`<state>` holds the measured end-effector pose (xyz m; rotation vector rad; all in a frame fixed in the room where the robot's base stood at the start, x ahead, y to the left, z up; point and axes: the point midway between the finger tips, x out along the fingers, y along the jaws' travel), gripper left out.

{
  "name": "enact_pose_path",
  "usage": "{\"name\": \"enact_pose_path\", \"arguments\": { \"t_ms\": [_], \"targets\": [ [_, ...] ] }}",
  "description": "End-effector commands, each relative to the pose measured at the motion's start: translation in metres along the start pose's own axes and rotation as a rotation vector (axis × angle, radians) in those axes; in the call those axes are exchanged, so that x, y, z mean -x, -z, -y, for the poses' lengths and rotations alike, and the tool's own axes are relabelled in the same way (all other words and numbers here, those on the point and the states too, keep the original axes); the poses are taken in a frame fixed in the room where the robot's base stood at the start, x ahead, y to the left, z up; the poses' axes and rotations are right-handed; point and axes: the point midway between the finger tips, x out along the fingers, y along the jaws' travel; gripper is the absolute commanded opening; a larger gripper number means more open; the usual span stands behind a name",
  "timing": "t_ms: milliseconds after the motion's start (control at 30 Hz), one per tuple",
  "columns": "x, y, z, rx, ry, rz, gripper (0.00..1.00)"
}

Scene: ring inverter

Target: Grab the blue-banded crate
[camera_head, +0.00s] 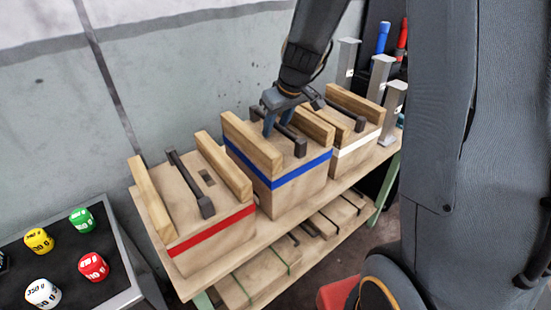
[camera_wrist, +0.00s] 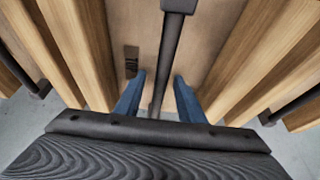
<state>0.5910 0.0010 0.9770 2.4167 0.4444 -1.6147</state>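The blue-banded crate (camera_head: 292,188) stands in the middle of the wooden bench, between a red-banded and a white-banded crate. It has two wooden rails on top and a dark bar handle (camera_head: 297,143) between them. My gripper (camera_head: 277,124) is above this crate, pointing down between the rails. In the wrist view, the blue fingers of my gripper (camera_wrist: 158,98) are apart, one on each side of the handle (camera_wrist: 172,55). A gap shows between each finger and the handle. The fingertips' exact height against the handle is hard to tell.
The red-banded crate (camera_head: 213,232) is at left and the white-banded crate (camera_head: 357,145) at right, close beside the blue one. A lower shelf (camera_head: 262,285) holds flat pieces. A dark tray (camera_head: 60,270) with coloured weights is at lower left. A wall stands behind.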

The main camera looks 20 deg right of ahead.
Motion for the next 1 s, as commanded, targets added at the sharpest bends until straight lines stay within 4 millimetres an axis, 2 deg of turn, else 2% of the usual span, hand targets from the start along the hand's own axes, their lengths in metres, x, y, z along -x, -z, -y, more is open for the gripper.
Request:
{"name": "enact_pose_path", "arguments": {
  "t_ms": [533, 733, 1000],
  "targets": [
    [-0.0018, -0.0008, 0.0, 0.0, 0.0, 0.0, 0.36],
    [-0.0019, -0.0008, 0.0, 0.0, 0.0, 0.0, 0.02],
    [-0.0019, -0.0008, -0.0001, 0.0, 0.0, 0.0, 0.0]
  ]
}}
